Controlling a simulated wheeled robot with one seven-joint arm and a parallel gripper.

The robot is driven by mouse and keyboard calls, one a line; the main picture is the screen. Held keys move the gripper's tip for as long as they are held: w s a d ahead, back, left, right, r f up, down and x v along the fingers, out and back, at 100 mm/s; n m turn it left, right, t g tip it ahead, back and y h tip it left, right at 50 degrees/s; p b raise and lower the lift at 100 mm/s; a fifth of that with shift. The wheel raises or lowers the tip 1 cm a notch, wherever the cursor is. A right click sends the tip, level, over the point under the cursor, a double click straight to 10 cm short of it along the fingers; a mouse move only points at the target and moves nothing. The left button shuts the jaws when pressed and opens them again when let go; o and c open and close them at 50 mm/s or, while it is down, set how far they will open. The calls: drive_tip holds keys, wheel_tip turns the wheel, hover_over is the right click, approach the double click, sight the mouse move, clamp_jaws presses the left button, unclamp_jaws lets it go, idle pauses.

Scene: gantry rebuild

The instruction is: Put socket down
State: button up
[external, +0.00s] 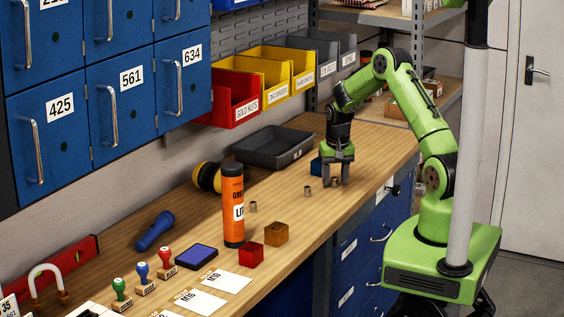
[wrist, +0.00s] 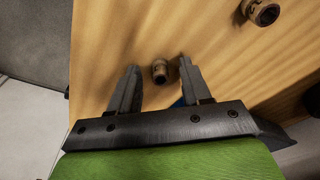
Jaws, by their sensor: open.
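My gripper (external: 336,180) is low over the far right part of the workbench, fingers pointing down. In the wrist view its two fingers (wrist: 158,66) are spread, with a small metal socket (wrist: 160,73) between them. Gaps show on both sides of this socket, and it appears to rest on the wood. A second socket (wrist: 262,12) lies at the top right of the wrist view. In the external view one socket (external: 307,191) stands just left of the gripper, and another (external: 253,207) is farther left near the orange tube.
A dark grey tray (external: 274,147) sits at the back by the wall. A blue object (external: 316,167) is close behind my gripper. The orange tube (external: 232,213), red block (external: 250,254) and brown block (external: 276,234) stand to the left. The bench's front edge is close.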

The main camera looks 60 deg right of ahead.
drive_tip(key=shift+f, duration=0.2)
drive_tip(key=shift+r, duration=0.1)
drive_tip(key=shift+c, duration=0.5)
clamp_jaws()
drive_tip(key=shift+r, duration=0.1)
wheel_tip(320, 180, up, 10)
drive_tip(key=n, duration=0.6)
hover_over(267, 200)
drive_tip(key=shift+y, duration=0.3)
drive_tip(key=f, duration=0.6)
drive_tip(key=s+f, duration=0.1)
drive_tip(key=f, duration=0.2)
drive_tip(key=shift+a+f, duration=0.2)
drive_tip(key=shift+f, duration=0.05)
drive_tip(key=shift+w+f+t, duration=0.15)
drive_tip(key=shift+f+t, duration=0.1)
drive_tip(key=shift+t, duration=0.05)
